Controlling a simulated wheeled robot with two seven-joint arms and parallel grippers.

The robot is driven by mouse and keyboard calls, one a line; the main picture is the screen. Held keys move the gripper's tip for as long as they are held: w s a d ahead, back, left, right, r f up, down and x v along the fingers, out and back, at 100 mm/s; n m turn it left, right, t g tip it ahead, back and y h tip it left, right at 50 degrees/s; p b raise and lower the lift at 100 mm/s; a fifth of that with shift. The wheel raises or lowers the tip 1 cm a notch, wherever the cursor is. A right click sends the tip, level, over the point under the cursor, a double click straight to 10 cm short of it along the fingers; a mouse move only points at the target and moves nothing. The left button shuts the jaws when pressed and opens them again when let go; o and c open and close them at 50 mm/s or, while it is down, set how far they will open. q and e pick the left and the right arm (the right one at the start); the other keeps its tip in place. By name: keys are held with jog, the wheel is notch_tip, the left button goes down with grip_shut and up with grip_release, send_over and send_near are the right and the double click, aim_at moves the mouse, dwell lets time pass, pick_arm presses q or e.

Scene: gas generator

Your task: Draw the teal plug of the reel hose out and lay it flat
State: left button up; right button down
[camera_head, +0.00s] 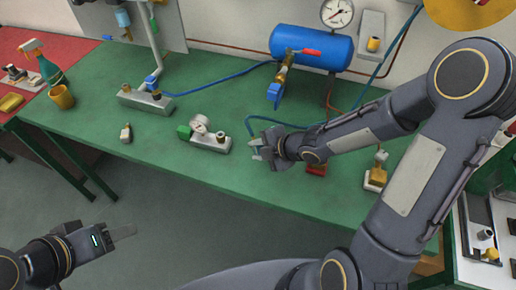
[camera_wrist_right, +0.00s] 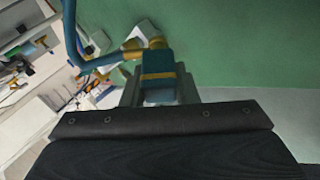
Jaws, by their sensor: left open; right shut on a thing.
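My right gripper (camera_head: 257,151) is shut on the teal plug, above the front part of the green bench and right of the gauge block (camera_head: 210,138). In the right wrist view the teal plug (camera_wrist_right: 158,85), with yellow bands, sits between the fingers. The teal hose (camera_wrist_right: 95,62) loops away from its far end to the upper left. In the head view the plug is too small to make out; the hose (camera_head: 249,127) curves down beside the gripper. My left gripper (camera_head: 112,234) is open and empty, off the bench's front edge at lower left.
The green bench (camera_head: 160,142) is clear between the small grey fitting (camera_head: 126,133) and the gauge block. A blue tank (camera_head: 311,47) with a brass valve stands behind. The yellow reel (camera_head: 470,12) hangs at upper right.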

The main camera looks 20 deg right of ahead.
pick_arm(q)
jog(key=shift+f+b, duration=2.3)
jog(key=shift+f, duration=0.4)
pick_arm(e)
jog(key=shift+f, duration=2.6)
jog(key=c, duration=1.1)
grip_release()
jog(key=shift+o, duration=0.2)
pick_arm(q)
notch_tip(320, 180, up, 5)
jog(key=p, duration=0.4)
jog(key=shift+f+p, duration=0.1)
jog(key=shift+p, duration=0.3)
pick_arm(e)
jog(key=v, duration=0.7)
jog(key=shift+s+d+r, duration=0.15)
jog(key=shift+s+r, duration=0.1)
